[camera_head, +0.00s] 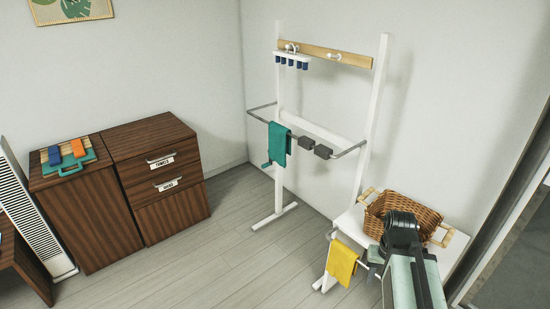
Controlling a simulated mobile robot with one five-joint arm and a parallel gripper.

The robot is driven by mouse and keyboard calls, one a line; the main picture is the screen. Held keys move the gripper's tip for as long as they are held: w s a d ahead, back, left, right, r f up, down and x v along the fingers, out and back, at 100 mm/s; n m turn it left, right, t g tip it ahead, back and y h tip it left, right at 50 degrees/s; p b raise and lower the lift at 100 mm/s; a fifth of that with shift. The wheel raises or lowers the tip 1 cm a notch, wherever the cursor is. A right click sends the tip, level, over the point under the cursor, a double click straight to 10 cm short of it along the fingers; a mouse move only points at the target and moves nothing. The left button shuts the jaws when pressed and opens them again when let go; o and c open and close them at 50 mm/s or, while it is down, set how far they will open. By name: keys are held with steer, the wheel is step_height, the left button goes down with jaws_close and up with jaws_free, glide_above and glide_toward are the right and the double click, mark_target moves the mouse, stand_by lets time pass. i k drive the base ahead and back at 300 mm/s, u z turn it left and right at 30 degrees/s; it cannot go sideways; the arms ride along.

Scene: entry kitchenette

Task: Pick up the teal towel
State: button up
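The teal towel (278,144) hangs over the left part of the metal rail on a white stand, at the middle of the view. It hangs free, well above the floor. My arm reaches up from the lower right, in front of the wicker basket. My gripper (375,256) seems to be at the arm's end near the white bench; its fingers are too small and dark to read. It is well to the right of the teal towel and apart from it.
A yellow towel (342,263) hangs at the bench's left side. A wicker basket (408,212) stands on the white bench (449,257). Dark grey blocks (323,152) sit on the rail right of the teal towel. Brown cabinets (160,165) stand left. Floor between is clear.

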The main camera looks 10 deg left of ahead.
mark_target(280, 143)
steer(key=u, duration=0.45)
steer(key=i, duration=0.5)
steer(key=u, duration=0.95)
steer(key=i, duration=2.1)
steer(key=u, duration=0.4)
